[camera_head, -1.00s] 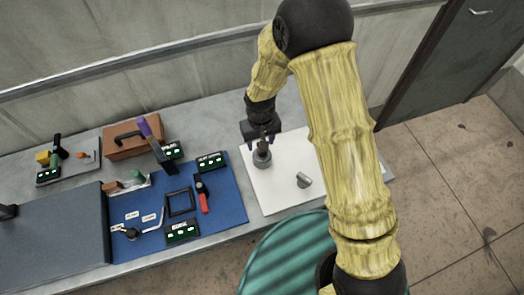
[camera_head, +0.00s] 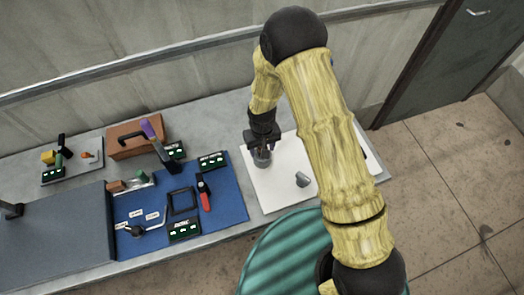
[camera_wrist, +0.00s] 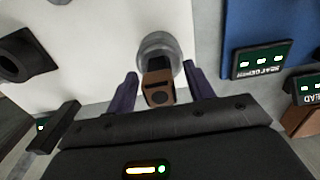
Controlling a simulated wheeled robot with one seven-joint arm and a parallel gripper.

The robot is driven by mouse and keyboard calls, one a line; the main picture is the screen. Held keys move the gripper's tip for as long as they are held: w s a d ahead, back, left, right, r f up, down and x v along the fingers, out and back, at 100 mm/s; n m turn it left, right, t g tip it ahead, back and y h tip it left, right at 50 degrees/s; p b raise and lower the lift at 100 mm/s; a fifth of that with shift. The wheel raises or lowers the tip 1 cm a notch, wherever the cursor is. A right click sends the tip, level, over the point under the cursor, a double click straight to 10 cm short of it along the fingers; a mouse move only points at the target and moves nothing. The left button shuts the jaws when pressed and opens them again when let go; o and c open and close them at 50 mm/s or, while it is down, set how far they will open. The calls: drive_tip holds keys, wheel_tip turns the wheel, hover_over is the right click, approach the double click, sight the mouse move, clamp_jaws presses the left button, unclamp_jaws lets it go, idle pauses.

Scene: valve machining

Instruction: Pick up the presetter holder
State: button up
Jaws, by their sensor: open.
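A grey round holder, likely the presetter holder (camera_head: 262,161), stands on the white mat below my gripper. In the wrist view its round grey base (camera_wrist: 157,42) shows with a brown and black block-shaped top (camera_wrist: 158,84) toward the camera. My gripper (camera_head: 263,146) is open, pointing down at it. In the wrist view the two purple fingers of my gripper (camera_wrist: 162,84) stand on either side of the block, with gaps visible on both sides. In the head view the gripper hides the holder's upper part.
A second grey cylindrical part (camera_head: 303,180) lies on the white mat (camera_head: 280,195) to the right; it is dark in the wrist view (camera_wrist: 25,55). A blue mat (camera_head: 225,205) with tools and green-lit labels lies left. A wall runs behind the bench.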

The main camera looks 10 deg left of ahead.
clamp_jaws()
drive_tip(key=shift+r, duration=0.1)
wheel_tip(320, 180, up, 10)
drive_tip(key=b, duration=0.3)
idle(0.4)
drive_tip(key=shift+d, duration=0.1)
idle(0.4)
drive_tip(key=w+d+m+p, duration=0.2)
drive_tip(key=d+m, duration=0.2)
drive_tip(key=d, duration=0.3)
drive_tip(key=w+d+r+m+p, duration=0.1)
drive_tip(key=w+d+m+p, duration=0.1)
drive_tip(key=d, duration=0.6)
drive_tip(key=w+d+m+p, duration=0.3)
drive_tip(key=d+m, duration=0.3)
drive_tip(key=d, duration=0.2)
drive_tip(key=shift+w+d+r, duration=0.15)
drive_tip(key=shift+w+r, duration=0.1)
drive_tip(key=shift+w, duration=0.15)
